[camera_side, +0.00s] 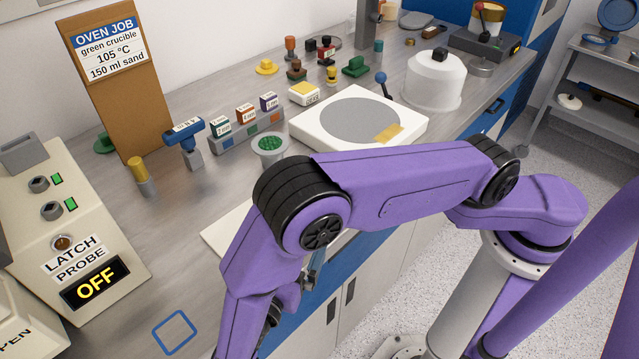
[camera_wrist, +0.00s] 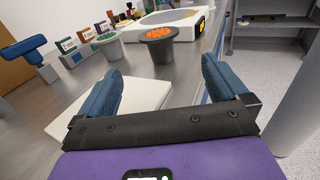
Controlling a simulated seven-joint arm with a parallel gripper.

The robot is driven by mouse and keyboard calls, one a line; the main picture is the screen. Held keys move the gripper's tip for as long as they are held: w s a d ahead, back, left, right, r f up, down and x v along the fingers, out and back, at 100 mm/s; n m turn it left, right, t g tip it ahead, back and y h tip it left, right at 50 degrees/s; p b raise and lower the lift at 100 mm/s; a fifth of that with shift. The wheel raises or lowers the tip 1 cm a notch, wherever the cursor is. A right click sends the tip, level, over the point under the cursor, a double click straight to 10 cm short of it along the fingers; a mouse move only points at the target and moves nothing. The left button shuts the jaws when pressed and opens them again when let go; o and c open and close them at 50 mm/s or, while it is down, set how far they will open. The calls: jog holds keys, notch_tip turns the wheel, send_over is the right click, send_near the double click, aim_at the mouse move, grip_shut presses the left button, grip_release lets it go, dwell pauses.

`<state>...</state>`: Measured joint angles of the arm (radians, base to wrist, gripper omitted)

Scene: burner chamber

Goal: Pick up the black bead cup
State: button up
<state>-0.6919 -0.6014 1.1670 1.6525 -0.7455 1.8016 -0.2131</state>
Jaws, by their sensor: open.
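A black cup (camera_wrist: 158,54) filled with orange beads stands upright on the bench in the wrist view, ahead of my gripper. My gripper (camera_wrist: 162,72) is open, with its two blue fingers spread and nothing between them. The cup appears beyond the fingertips, roughly centred in the gap and apart from both fingers. In the side view I cannot see the black cup; my purple arm covers that area. Only a small part of my gripper shows there, below the arm.
A grey cup of green beads (camera_wrist: 108,47) stands left of the black cup; it also shows in the side view (camera_side: 269,150). A white board (camera_side: 222,238) lies on the bench below. A white round-plate device (camera_side: 405,124) stands behind. A blue-handled tool (camera_side: 184,134) stands left.

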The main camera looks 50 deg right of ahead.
jog(key=x, duration=1.7)
jog(key=shift+w, duration=0.25)
jog(key=c, duration=0.8)
jog(key=shift+c, duration=0.2)
jog(key=shift+r, duration=0.2)
